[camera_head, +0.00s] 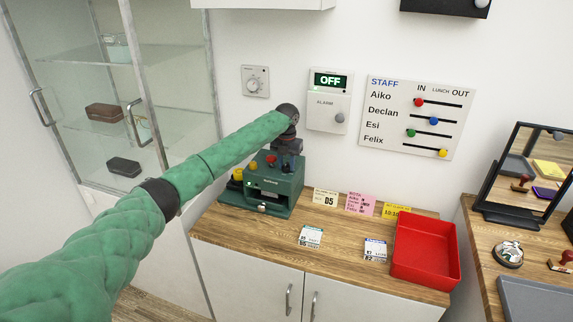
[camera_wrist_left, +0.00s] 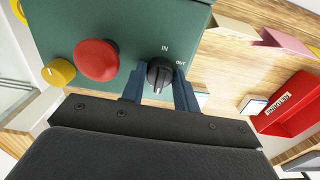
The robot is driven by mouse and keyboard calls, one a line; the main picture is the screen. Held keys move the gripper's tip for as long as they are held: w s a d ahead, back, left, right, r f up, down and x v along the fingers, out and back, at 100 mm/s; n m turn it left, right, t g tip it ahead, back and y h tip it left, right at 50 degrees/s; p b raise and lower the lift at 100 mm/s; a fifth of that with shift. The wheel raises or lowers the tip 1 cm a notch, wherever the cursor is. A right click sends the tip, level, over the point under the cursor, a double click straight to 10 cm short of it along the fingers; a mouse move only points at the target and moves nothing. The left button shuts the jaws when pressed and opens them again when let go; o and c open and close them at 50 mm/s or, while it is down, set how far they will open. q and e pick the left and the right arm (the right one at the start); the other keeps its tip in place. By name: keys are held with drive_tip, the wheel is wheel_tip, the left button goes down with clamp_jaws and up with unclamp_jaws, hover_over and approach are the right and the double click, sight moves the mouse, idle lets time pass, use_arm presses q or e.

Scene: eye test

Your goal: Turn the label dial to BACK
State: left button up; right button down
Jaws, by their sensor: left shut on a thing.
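A dark green machine (camera_head: 246,200) stands at the left end of the wooden counter. The label dial (camera_wrist_left: 160,74), a black knob on its top, shows in the left wrist view, with the words IN and OUT beside it. No word BACK is readable; my gripper may cover part of the markings. A pale mark shows near the knob's lower edge, but I cannot tell its exact setting. My left gripper (camera_head: 287,165) reaches down to the machine's top, and its blue fingers (camera_wrist_left: 158,92) are shut on the dial. In the head view the gripper hides the dial. My right gripper is out of view.
A red mushroom button (camera_wrist_left: 97,60) and a yellow knob (camera_wrist_left: 58,72) are close to the gripper. Small cards (camera_head: 311,236) and a red tray (camera_head: 456,256) are to the right. A glass cabinet (camera_head: 180,60) stands left. The alarm box (camera_head: 322,112) on the wall reads OFF.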

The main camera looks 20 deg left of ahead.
use_arm(q)
drive_tip(key=o, duration=1)
drive_tip(key=shift+c, duration=0.2)
